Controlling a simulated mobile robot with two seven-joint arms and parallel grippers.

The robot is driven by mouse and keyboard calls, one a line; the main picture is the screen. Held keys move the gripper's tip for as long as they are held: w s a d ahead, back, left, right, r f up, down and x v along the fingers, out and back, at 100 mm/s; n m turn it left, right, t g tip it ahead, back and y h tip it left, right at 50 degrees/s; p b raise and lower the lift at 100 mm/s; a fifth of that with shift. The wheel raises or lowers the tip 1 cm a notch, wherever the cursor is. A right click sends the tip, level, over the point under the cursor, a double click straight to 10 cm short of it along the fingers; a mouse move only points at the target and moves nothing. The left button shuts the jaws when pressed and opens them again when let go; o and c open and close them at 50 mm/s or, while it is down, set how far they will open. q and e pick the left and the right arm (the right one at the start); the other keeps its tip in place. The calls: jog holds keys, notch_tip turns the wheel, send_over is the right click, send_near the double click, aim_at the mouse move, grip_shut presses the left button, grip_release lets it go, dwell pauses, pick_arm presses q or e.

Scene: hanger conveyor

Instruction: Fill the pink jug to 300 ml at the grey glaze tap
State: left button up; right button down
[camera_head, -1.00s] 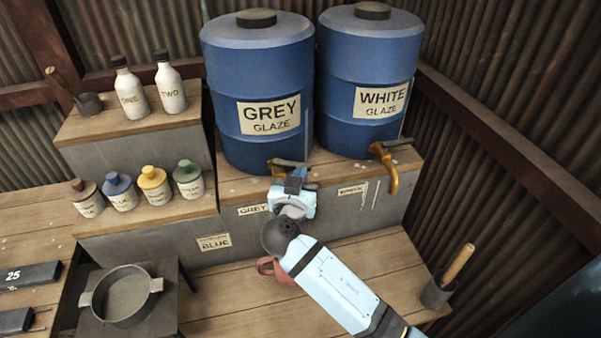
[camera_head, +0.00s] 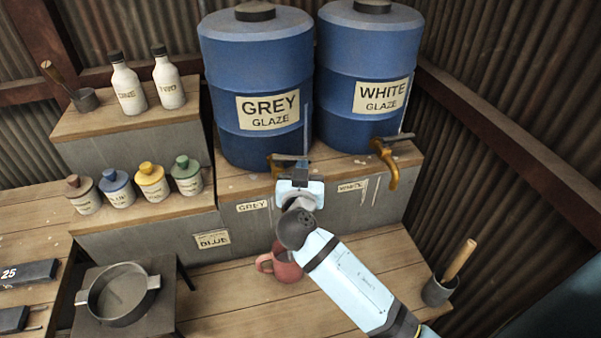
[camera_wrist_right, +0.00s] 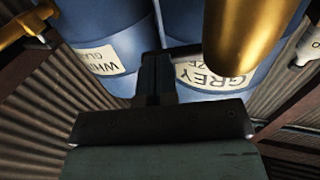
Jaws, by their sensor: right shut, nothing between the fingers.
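The pink jug (camera_head: 284,266) stands upright on the lower bench below the grey tap, its handle to the left. My right arm hides part of it, and its inside and fill level cannot be seen. The grey glaze tap (camera_head: 273,163) is a brass spout with a dark lever, at the foot of the grey glaze barrel (camera_head: 262,85). My right gripper (camera_head: 299,170) is shut and empty close to this tap's lever; I cannot tell if it touches. In the right wrist view the brass spout (camera_wrist_right: 240,45) looms beside my shut fingers (camera_wrist_right: 157,78). My left gripper is not in view.
The white glaze barrel (camera_head: 370,75) with its brass tap (camera_head: 385,165) stands to the right. Small glaze jars (camera_head: 152,183) and two white bottles (camera_head: 169,85) are on the left steps. A grey pan (camera_head: 122,294) and a pot with a wooden-handled tool (camera_head: 440,290) flank the bench.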

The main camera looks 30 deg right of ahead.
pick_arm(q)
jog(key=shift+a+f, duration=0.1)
pick_arm(e)
jog(key=shift+w+d+n+t+y, duration=0.35)
jog(key=shift+n+y, duration=0.3)
jog(key=shift+y, duration=0.25)
jog(key=shift+w+d+n+t+y, duration=0.1)
jog(key=shift+d+n+t+y, duration=0.15)
jog(key=shift+n+t+y, duration=0.5)
jog(key=shift+w+d+n+t+y, duration=0.1)
jog(key=shift+w+d+n+y, duration=0.3)
jog(key=shift+y, duration=0.65)
jog(key=shift+s, duration=0.1)
